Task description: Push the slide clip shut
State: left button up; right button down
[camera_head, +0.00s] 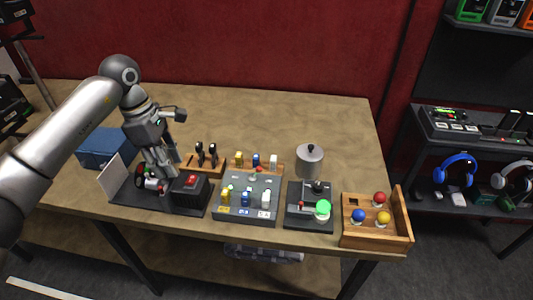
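My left gripper (160,194) points down over a black base (191,208) at the left of the table. Its fingers overlap a small dark, white and red part (147,182) on that base, and it is too small to tell whether they touch. I cannot tell which part is the slide clip, as the gripper hides some of the base. A white panel (114,177) leans at the base's left end. A black block with a red button (192,181) sits right of the gripper. I cannot tell whether the gripper is open. My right gripper is not in view.
A blue box (104,147) stands behind on the left. Rightward are a grey board (232,212) with coloured pieces, a dark panel with a green button (322,209), a metal pot (309,161) and a wooden tray (375,240) with coloured balls. The table's back (270,115) is clear.

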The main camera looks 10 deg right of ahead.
pick_arm(q)
jog(key=s+d+f+h, duration=0.25)
jog(key=d+h, duration=0.35)
jog(key=d, duration=0.7)
jog(key=s+d+r+n+t+h, duration=0.1)
jog(key=s+d+r+n+h, duration=0.2)
jog(key=d+r+n+h, duration=0.3)
jog(key=shift+s+d+r+h, duration=0.3)
jog(key=shift+d+h, duration=1)
jog(key=shift+d, duration=0.55)
